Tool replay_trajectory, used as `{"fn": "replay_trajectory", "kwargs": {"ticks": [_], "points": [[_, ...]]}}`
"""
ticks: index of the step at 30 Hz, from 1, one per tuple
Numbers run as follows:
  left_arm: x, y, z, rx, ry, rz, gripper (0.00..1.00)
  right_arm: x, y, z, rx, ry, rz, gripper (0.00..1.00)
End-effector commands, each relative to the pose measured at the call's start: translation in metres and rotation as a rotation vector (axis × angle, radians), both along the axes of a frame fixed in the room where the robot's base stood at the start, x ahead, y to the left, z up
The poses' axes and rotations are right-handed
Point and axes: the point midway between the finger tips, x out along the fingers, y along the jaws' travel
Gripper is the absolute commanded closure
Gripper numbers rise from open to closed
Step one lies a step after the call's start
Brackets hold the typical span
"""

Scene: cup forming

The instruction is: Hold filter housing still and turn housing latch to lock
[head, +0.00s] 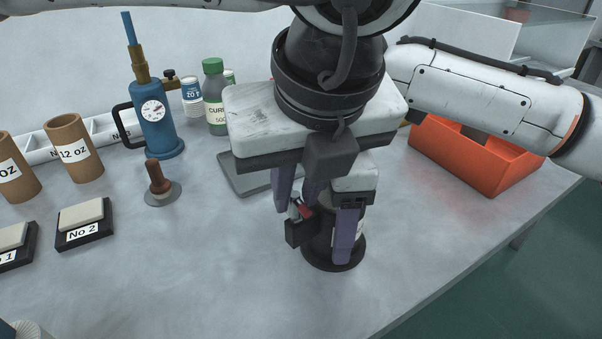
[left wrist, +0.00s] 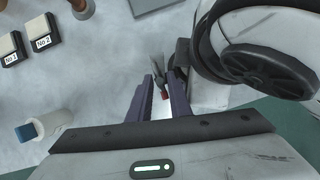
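The dark filter housing (head: 321,240) stands upright on a round black base on the table, partly hidden by both grippers. Its latch has a red part (head: 305,211) on the housing's left side, above a black block; the red part also shows in the left wrist view (left wrist: 164,94). My left gripper (head: 296,208) points down over the latch, its purple fingers apart on either side of it; no firm contact shows. My right gripper (head: 347,262) has one purple finger lying along the front of the housing; its other finger is hidden, and it appears closed on the housing.
An orange bin (head: 480,165) stands at the right. A grey tray (head: 240,178) lies behind the grippers. A blue gauge pump (head: 155,125), bottles, brown cups (head: 73,148) and numbered blocks (head: 84,222) stand at the left. The front middle of the table is clear.

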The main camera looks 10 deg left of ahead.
Motion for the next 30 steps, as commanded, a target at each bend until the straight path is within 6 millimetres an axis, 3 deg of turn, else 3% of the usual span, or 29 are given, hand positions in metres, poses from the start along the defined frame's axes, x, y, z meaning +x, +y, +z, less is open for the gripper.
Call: {"fn": "replay_trajectory", "kwargs": {"ticks": [7, 10, 11, 22, 30], "points": [[0.0004, 0.0003, -0.0006, 0.000, 0.000, 0.000, 0.82, 0.0003, 0.0003, 0.0012, 0.001, -0.002, 0.000, 0.75], [0.0004, 0.0003, -0.0003, 0.000, 0.000, 0.001, 0.99, 0.0003, 0.0003, 0.0012, 0.001, -0.002, 0.000, 0.75], [0.0004, 0.0003, -0.0003, 0.000, 0.000, 0.000, 1.00, 0.0003, 0.0003, 0.0012, 0.001, -0.002, 0.000, 0.75], [0.0003, 0.0006, -0.0003, -0.001, 0.002, -0.028, 1.00, 0.0004, 0.0003, 0.0011, 0.001, -0.002, 0.000, 0.75], [-0.0002, 0.0021, -0.0008, -0.002, 0.002, -0.176, 1.00, 0.0004, 0.0003, 0.0010, 0.001, -0.002, 0.000, 0.75]]}}
